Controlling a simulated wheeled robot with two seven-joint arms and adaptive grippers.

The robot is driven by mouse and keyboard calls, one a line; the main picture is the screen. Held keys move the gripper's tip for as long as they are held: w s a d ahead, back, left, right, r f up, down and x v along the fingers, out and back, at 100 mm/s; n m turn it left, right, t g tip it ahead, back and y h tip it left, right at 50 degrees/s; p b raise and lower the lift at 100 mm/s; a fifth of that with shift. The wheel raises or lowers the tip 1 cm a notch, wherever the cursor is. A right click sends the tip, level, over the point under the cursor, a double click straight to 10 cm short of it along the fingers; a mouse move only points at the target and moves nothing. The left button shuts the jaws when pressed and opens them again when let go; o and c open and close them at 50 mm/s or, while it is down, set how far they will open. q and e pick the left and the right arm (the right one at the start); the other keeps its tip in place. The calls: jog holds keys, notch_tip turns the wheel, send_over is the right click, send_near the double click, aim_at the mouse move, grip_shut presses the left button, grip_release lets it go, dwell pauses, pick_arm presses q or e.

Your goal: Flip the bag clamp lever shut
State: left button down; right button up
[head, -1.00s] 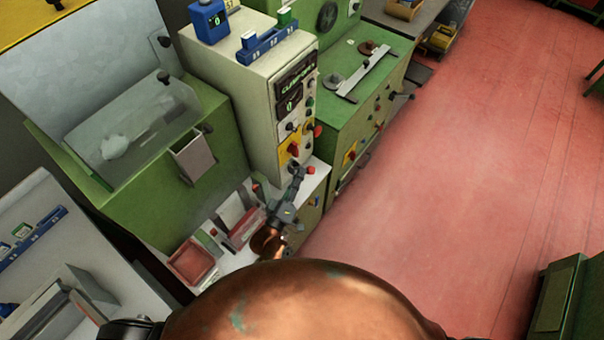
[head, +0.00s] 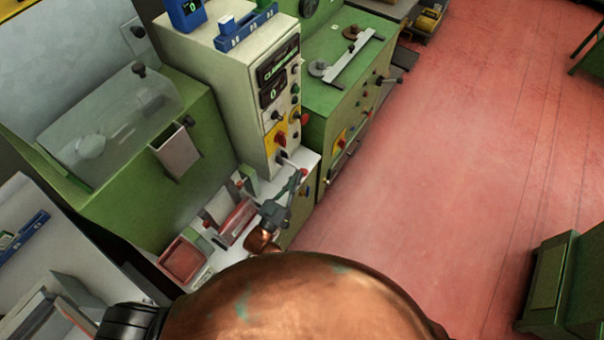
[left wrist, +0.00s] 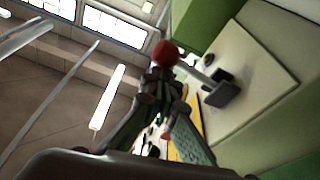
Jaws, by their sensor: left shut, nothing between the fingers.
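The bag clamp lever looks to be the pale rod with a red ball knob (head: 303,172) low on the front of the cream cabinet. In the left wrist view the red knob (left wrist: 165,53) sits just beyond my fingertips, its metal rod running right to a dark mount (left wrist: 222,92) on a cream panel. My left gripper (head: 295,180) is shut and empty, its tips close to the knob. In the left wrist view its fingers (left wrist: 160,88) meet just below the knob; I cannot tell whether they touch it. My right gripper is out of view.
The cream cabinet (head: 232,85) stands behind the lever, with knobs and a red button on its front. A red tray (head: 183,260) and small items crowd the white bench to the left. A green cabinet (head: 345,105) stands beyond. The red floor (head: 440,190) to the right is clear.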

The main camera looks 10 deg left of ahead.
pick_arm(q)
notch_tip(320, 180, down, 2)
jog(key=shift+a+f+m+h+b, duration=0.15)
jog(key=shift+m+h+b, duration=0.1)
jog(key=shift+m, duration=0.35)
jog(key=shift+d+f+m+h+b, duration=0.15)
jog(key=shift+m+h, duration=0.1)
jog(key=shift+m, duration=0.35)
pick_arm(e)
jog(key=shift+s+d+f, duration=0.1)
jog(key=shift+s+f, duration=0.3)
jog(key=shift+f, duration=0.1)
pick_arm(q)
jog(key=shift+a, duration=0.15)
